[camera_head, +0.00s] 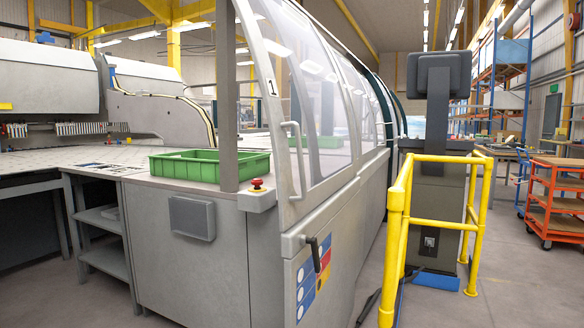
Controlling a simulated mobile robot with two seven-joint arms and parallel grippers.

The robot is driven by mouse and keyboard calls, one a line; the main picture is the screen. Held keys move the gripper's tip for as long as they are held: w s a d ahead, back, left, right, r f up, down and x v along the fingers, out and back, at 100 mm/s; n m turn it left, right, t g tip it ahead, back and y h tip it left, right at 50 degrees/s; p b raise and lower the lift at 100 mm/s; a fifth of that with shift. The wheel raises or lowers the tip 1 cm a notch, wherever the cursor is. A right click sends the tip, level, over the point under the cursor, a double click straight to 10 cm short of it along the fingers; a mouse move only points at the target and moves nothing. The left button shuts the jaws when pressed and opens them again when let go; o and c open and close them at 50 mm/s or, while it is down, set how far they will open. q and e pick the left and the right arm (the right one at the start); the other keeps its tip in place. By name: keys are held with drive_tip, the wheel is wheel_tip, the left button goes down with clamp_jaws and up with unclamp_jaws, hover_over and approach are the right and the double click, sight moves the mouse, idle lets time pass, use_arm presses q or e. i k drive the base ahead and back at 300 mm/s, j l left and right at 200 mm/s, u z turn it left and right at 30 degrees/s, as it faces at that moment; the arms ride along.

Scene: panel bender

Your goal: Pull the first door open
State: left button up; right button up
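The first door (310,85) is a grey-framed, curved panel with clear windows, marked with a "1" near its front edge. It stands along the side of the machine in the middle of the view. A pale vertical handle (293,160) is on its front edge. The door's front edge lies close to the dark post, and I cannot tell from here whether it is fully closed. Neither of my grippers shows in this view.
Yellow railings (398,220) and a dark control console (437,120) stand right of the door, with a narrow floor strip between. A green crate (210,167) and a red emergency button (257,184) are left of it. A black lever (313,252) sits below. An orange cart (553,200) stands far right.

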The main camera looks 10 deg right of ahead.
sight(327, 210)
drive_tip(key=l, duration=0.2)
drive_tip(key=i+l, duration=0.4)
drive_tip(key=l, duration=0.15)
drive_tip(key=i+l, duration=0.3)
drive_tip(key=l, duration=0.15)
